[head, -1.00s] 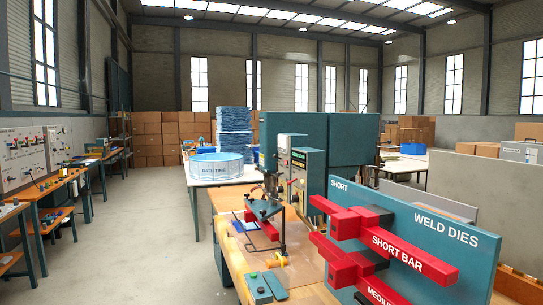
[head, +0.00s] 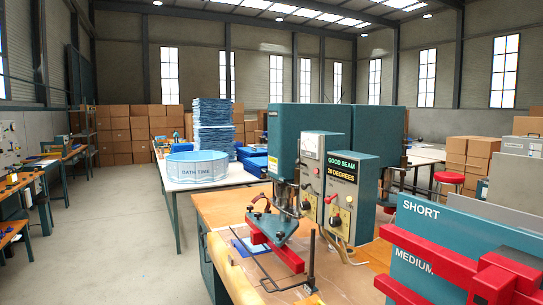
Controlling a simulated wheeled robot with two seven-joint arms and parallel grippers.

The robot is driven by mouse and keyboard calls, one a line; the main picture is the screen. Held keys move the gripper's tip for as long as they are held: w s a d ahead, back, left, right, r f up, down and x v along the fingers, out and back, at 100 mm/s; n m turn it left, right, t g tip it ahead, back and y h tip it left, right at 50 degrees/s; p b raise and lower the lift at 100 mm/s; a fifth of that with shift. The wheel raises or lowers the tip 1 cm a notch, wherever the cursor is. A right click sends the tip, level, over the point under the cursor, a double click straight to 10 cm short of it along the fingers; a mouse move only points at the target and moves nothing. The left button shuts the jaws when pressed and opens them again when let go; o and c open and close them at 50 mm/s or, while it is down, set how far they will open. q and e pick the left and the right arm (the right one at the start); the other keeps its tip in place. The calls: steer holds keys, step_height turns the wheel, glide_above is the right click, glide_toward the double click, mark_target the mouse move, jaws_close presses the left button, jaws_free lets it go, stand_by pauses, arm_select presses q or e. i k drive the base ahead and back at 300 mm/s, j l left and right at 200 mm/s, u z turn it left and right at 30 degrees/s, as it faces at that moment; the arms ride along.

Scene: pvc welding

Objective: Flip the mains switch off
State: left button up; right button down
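The teal welding machine (head: 309,130) stands on a wooden-topped bench right of centre. A grey control box (head: 311,165) with a dial is on its front. A red bar (head: 275,252) sits under the machine's press head. Neither of my grippers is in view.
A teal die rack (head: 430,222) marked "SHORT" and "MEDIUM" with red bars (head: 505,280) fills the right foreground. A blue "BATH TIME" pool (head: 197,165) stands on a white table behind. Open concrete floor (head: 120,240) lies to the left.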

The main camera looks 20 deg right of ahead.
mark_target(298, 162)
steer(key=i+j, duration=0.15)
steer(key=i, duration=0.4)
steer(key=i+j, duration=0.2)
steer(key=i, duration=0.35)
steer(key=i+j, duration=0.15)
steer(key=i, duration=0.4)
steer(key=i+z, duration=0.1)
steer(key=z, duration=1.1)
